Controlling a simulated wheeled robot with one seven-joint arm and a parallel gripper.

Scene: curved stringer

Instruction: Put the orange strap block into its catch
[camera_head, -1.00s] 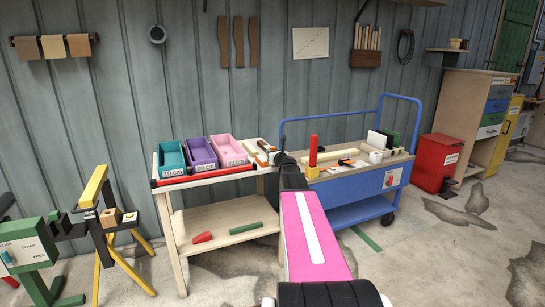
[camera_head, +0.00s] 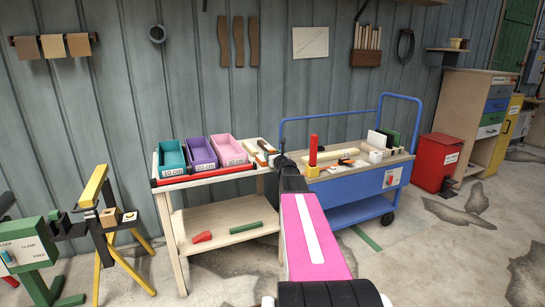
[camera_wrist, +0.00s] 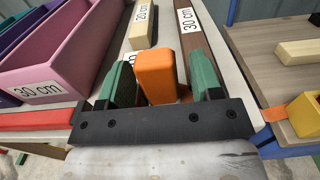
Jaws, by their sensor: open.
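The orange strap block (camera_wrist: 155,72) stands between the green fingertips of my gripper (camera_wrist: 161,82) in the wrist view. The jaws are open, with one finger on each side of the block and a gap visible on the right. In the head view my gripper (camera_head: 277,160) is at the right end of the wooden workbench, and the small orange block (camera_head: 264,146) shows just beyond it, partly hidden. I cannot tell which part is its catch.
Teal, purple and pink (camera_head: 229,150) bins stand left on the bench (camera_head: 190,180). A pale block labelled 20 cm (camera_wrist: 142,28) and a brown bar (camera_wrist: 200,40) lie close by the fingers. A blue trolley (camera_head: 350,187) with blocks stands on the right.

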